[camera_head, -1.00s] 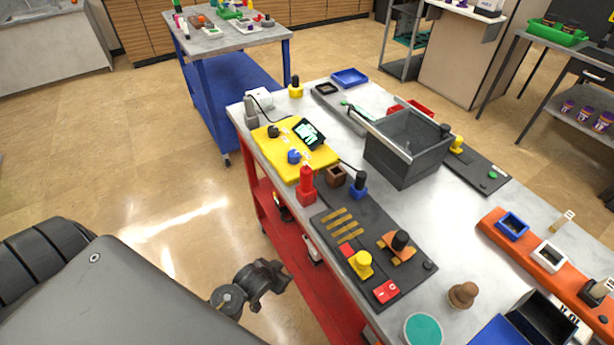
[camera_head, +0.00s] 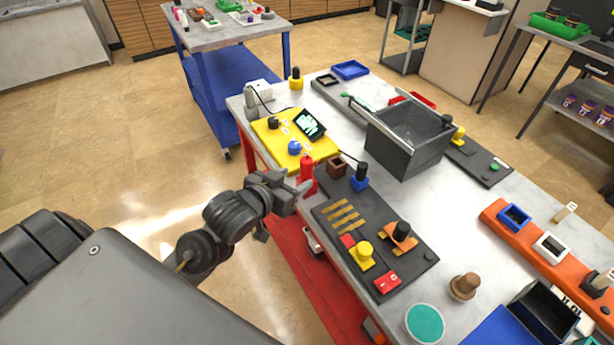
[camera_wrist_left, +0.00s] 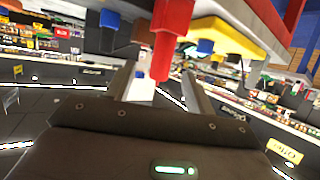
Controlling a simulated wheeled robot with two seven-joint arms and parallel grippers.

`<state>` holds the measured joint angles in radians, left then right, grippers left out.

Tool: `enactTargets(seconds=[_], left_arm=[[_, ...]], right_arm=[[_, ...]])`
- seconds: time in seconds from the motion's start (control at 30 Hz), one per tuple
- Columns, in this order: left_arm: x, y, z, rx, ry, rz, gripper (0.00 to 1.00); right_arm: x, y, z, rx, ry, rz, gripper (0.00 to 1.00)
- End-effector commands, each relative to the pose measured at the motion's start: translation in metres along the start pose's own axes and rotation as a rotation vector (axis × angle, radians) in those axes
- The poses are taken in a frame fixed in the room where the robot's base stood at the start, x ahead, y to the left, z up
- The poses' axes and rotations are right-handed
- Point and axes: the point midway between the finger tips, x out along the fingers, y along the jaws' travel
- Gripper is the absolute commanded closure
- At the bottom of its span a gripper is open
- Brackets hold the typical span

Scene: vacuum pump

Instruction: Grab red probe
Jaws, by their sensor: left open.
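The red probe (camera_head: 307,172) stands upright on the front edge of the metal table, beside the yellow board. In the left wrist view the red probe (camera_wrist_left: 170,40) comes down from the top, and its narrow end lies in line with the gap between the fingers. My left gripper (camera_head: 300,188) is open just in front of the probe, at table-edge height. In the left wrist view its two fingers (camera_wrist_left: 157,88) stand apart with nothing held between them. I cannot tell whether a finger touches the probe. My right gripper is out of view.
A yellow board (camera_head: 293,143) with knobs and a small screen lies behind the probe. A brown block (camera_head: 336,167) and a blue plug (camera_head: 360,179) stand to its right. A dark panel (camera_head: 333,205) with brass strips lies in front. A grey bin (camera_head: 405,140) stands farther right.

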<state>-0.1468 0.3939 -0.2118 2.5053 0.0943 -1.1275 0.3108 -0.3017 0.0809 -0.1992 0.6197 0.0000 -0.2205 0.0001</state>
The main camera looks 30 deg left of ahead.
Motion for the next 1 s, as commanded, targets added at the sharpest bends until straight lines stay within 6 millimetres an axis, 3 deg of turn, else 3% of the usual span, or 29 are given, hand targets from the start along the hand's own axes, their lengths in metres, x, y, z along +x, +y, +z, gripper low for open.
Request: enactTargets(seconds=[0.03, 0.07, 0.13, 0.47, 0.8, 1.0], left_arm=[[0.009, -0.001, 0.006, 0.004, 0.004, -0.002, 0.46], [0.012, -0.001, 0.006, 0.005, 0.004, -0.003, 0.46], [0.02, -0.001, -0.001, 0.001, -0.002, -0.003, 0.46], [0.036, -0.001, 0.0, -0.001, -0.002, -0.003, 0.46], [0.08, -0.004, -0.004, -0.001, -0.003, -0.003, 0.46], [0.087, -0.004, -0.003, -0.001, -0.002, -0.003, 0.46]], right_arm=[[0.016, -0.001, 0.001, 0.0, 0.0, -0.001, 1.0], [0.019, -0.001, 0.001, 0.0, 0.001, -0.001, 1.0], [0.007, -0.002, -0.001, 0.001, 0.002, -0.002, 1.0], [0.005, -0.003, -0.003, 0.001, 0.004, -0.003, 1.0], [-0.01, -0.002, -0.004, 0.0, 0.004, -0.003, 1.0], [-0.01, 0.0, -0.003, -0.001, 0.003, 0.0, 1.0]])
